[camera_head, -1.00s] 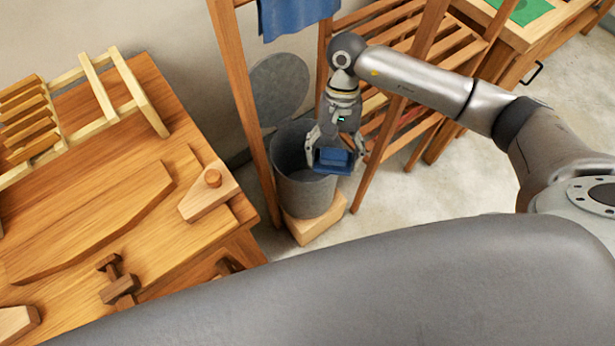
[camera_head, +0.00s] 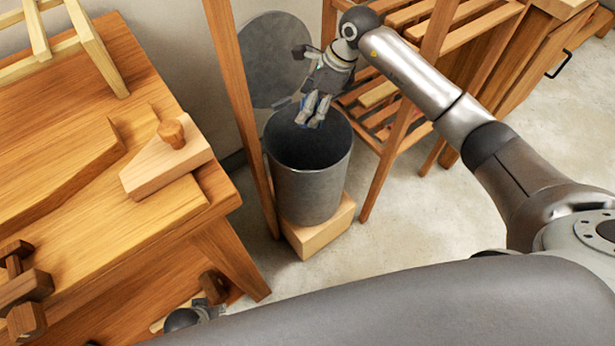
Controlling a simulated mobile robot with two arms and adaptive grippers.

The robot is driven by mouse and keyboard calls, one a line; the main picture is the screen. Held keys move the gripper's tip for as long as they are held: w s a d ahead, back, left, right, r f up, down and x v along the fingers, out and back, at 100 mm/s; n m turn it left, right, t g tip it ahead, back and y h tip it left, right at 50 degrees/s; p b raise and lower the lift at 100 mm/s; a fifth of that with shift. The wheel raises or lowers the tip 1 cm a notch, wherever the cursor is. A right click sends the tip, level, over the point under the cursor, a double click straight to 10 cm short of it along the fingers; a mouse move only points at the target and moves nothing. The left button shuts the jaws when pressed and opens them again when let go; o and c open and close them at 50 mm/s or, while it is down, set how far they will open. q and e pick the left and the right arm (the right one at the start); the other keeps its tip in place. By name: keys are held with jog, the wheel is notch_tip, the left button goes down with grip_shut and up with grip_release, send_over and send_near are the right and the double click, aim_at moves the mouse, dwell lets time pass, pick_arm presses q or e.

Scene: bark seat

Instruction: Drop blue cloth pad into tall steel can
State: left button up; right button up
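The tall steel can (camera_head: 310,190) stands upright on a wooden block, its mouth open upward. Its inside is dark, and I cannot see a pad in it.
A round grey lid (camera_head: 268,65) leans on the wall behind the can. Wooden posts flank the can, with a slatted rack (camera_head: 385,110) at right. A wooden workbench (camera_head: 75,215) fills the left. Bare floor (camera_head: 420,215) lies to the right.

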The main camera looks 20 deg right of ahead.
jog(key=shift+w+f, duration=0.2)
jog(key=shift+f, duration=0.2)
pick_arm(q)
notch_tip(320, 180, up, 14)
jog(key=w+b, duration=0.2)
jog(key=b, duration=0.2)
jog(key=shift+f+t, duration=0.25)
jog(key=shift+t, duration=0.15)
pick_arm(e)
jog(key=shift+f, duration=2.7)
pick_arm(q)
jog(key=shift+w, duration=0.1)
pick_arm(e)
jog(key=o, duration=1.1)
jog(key=shift+c, duration=0.2)
